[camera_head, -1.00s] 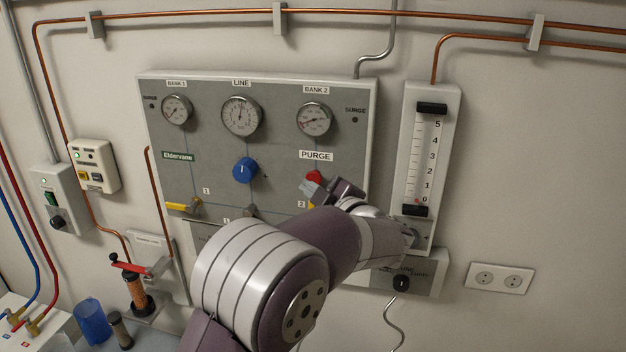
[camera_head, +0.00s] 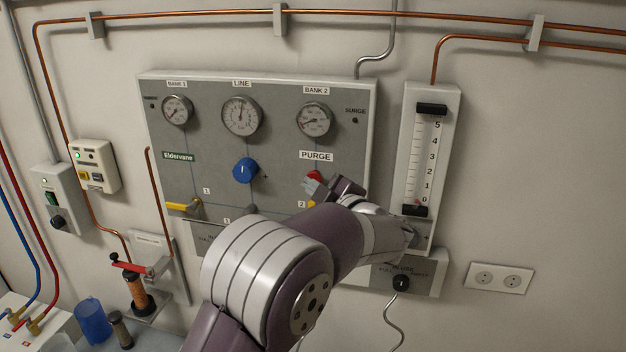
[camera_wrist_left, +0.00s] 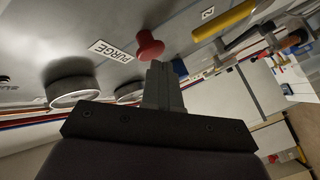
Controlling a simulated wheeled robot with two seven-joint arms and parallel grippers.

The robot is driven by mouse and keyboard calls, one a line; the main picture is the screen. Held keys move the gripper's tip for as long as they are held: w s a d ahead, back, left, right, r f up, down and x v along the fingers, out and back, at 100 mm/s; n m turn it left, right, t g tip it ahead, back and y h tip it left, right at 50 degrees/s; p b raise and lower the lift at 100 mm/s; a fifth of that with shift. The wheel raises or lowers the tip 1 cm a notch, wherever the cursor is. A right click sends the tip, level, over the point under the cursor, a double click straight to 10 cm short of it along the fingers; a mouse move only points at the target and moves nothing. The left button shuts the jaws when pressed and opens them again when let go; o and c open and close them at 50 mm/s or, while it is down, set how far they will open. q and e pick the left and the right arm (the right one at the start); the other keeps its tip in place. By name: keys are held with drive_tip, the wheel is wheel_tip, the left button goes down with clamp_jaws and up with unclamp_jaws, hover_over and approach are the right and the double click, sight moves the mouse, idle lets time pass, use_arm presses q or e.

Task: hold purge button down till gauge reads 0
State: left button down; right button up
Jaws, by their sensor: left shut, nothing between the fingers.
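The red purge button (camera_head: 315,175) is on the grey panel under the PURGE label (camera_head: 316,155), partly hidden by my left gripper (camera_head: 313,187). In the left wrist view the red mushroom-shaped button (camera_wrist_left: 148,45) is just beyond the shut, empty fingers (camera_wrist_left: 159,72). The fingertips overlap its lower edge; I cannot tell whether they press it. The BANK 1 gauge (camera_head: 177,109), LINE gauge (camera_head: 241,115) and BANK 2 gauge (camera_head: 314,119) have readings too small to make out. A tall scale gauge (camera_head: 424,155) marked 0 to 5 has a small red mark near 0. My right gripper is out of view.
A blue knob (camera_head: 245,170) and a yellow lever (camera_head: 183,207) are on the panel to the left. In the left wrist view a yellow handle (camera_wrist_left: 224,20) lies close right of the button. The wall at right is mostly clear.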

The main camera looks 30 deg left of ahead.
use_arm(q)
drive_tip(key=shift+w+a, duration=0.1)
drive_tip(key=shift+w, duration=0.45)
idle(0.4)
drive_tip(key=shift+s, duration=0.15)
idle(0.3)
drive_tip(key=shift+s+d, duration=0.2)
drive_tip(key=shift+s, duration=0.6)
drive_tip(key=s+b, duration=0.1)
drive_tip(key=s, duration=0.1)
drive_tip(key=s+d, duration=0.1)
drive_tip(key=s, duration=0.1)
drive_tip(key=shift+s+d+b, duration=0.1)
drive_tip(key=shift+s+b, duration=0.25)
drive_tip(key=shift+s, duration=0.05)
